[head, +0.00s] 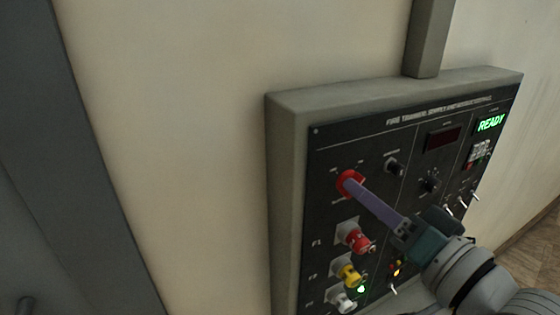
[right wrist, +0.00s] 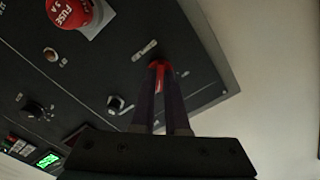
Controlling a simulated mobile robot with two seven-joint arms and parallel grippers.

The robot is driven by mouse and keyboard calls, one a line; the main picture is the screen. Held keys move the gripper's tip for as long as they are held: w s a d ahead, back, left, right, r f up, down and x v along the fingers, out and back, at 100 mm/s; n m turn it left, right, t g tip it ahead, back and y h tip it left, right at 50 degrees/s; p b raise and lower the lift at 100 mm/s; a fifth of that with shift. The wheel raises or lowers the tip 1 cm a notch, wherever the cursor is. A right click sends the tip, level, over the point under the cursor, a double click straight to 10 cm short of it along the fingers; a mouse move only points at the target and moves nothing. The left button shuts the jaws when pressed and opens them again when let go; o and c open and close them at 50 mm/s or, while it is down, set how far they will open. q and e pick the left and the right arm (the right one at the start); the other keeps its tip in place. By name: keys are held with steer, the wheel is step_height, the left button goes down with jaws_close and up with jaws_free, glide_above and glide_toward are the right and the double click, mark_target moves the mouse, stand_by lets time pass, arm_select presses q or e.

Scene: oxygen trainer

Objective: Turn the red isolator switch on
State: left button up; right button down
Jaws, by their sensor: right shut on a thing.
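The red isolator switch (head: 346,177) is at the upper left of the dark control panel (head: 330,150) in the head view. My right gripper (head: 359,189) reaches it from the lower right, with its purple fingers at the switch. In the right wrist view, the red handle (right wrist: 160,77) shows between the two fingertips (right wrist: 162,72), and the gripper is shut on it. The fingers hide much of the switch and its labels, so I cannot tell which position it is in. My left gripper is not in view.
Red (head: 353,237), yellow (head: 347,272) and white (head: 342,300) fuse holders stick out below the switch. Small knobs (head: 394,167) and toggles sit to the right. A green READY display (head: 490,123) is lit. The wall to the left is clear.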

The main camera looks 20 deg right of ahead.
steer(key=shift+m, duration=0.3)
stand_by(0.4)
steer(key=c, duration=0.9)
jaws_free()
steer(key=s+b, duration=0.1)
steer(key=s, duration=0.5)
steer(key=s+b, duration=0.1)
steer(key=s, duration=0.3)
steer(key=shift+d+b, duration=0.3)
steer(key=shift+d, duration=0.1)
